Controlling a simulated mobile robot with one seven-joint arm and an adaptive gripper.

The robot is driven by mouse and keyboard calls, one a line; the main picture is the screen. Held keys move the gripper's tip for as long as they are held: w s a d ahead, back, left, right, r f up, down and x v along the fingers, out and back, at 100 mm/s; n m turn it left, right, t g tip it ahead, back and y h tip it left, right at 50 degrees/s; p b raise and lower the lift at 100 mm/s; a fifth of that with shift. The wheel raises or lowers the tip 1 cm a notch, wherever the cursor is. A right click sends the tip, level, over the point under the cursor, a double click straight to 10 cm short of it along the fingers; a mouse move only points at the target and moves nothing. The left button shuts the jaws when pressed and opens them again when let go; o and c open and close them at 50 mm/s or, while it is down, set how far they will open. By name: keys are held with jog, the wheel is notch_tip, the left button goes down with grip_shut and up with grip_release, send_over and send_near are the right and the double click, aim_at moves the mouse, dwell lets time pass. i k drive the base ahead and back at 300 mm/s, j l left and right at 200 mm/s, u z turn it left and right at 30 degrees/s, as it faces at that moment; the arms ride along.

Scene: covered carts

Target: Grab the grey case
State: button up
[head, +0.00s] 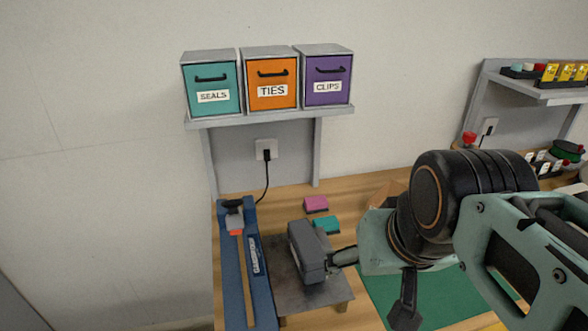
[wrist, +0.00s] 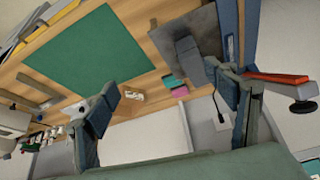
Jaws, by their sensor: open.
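A dark grey boxy thing (head: 307,250), which fits the grey case, stands on a low metal-topped stand (head: 338,288) on the wooden bench. A dark bar-like part shows at its right side, next to my arm. In the wrist view the grey case (wrist: 188,50) lies beyond my fingers, nearer the right one. My gripper (wrist: 163,83) is open, its two fingers wide apart with nothing between them.
A blue long-armed tool (head: 250,265) stands close left of the stand. A pink block (head: 316,204) and teal block (head: 326,224) lie behind it. A green mat (head: 375,290) is at right. Labelled drawers (head: 271,78) sit on a shelf above; a cable hangs below.

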aim_at(307, 251)
jog(key=u, duration=1.95)
jog(key=k+l+u, duration=0.4)
jog(key=k+l+z, duration=0.25)
jog(key=k+l, duration=0.2)
jog(key=k+z, duration=0.1)
jog(key=z, duration=0.15)
jog(key=l+u, duration=0.1)
jog(key=u, duration=0.15)
jog(key=l+u, duration=0.1)
jog(key=u, duration=0.15)
